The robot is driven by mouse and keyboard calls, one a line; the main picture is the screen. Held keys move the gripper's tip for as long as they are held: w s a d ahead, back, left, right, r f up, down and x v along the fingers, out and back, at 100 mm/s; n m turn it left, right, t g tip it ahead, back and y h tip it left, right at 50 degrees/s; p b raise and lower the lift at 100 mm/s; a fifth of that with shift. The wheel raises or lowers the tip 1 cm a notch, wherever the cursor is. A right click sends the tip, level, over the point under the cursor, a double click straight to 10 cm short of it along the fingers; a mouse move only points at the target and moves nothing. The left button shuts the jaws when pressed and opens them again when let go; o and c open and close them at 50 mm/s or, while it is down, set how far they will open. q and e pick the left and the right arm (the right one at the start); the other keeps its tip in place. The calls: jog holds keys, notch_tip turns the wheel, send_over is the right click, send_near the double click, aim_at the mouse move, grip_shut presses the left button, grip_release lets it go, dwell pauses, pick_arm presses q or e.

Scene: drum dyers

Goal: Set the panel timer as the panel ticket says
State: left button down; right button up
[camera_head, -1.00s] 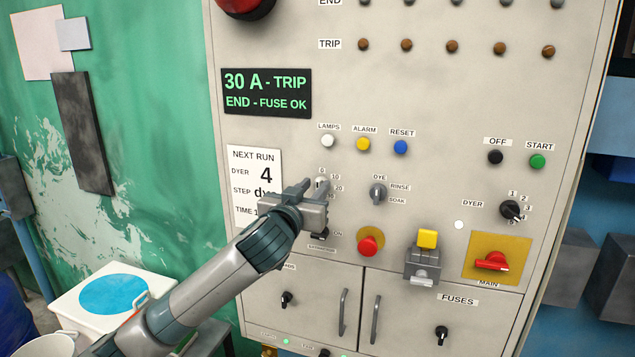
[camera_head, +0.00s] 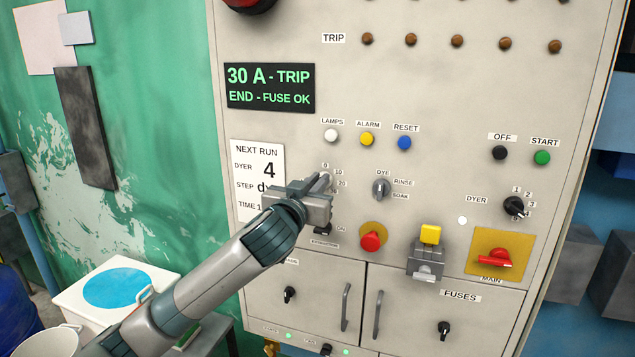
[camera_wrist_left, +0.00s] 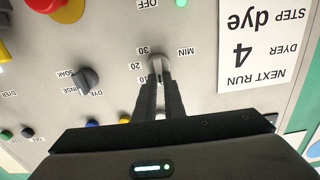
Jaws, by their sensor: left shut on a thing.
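My right gripper is not in view.
Right of the timer are the grey dye/rinse/soak selector (camera_head: 381,188) and a red mushroom button (camera_head: 371,240). A black switch (camera_head: 322,229) sits just below my gripper. A yellow-topped interlock (camera_head: 429,234) and red main switch (camera_head: 494,257) stand farther right. Door handles (camera_head: 346,307) project below.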

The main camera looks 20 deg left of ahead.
pick_arm(q)
jog(key=m+p, duration=0.1)
jog(key=m, duration=0.2)
jog(key=m+p, duration=0.1)
jog(key=m, duration=0.2)
jog(key=d+m+p, duration=0.1)
jog(key=m, duration=0.2)
jog(key=shift+f, duration=0.2)
jog(key=shift+m, duration=0.3)
jog(key=c, duration=1.8)
grip_release()
jog(key=shift+c, duration=0.2)
jog(key=shift+f, duration=0.1)
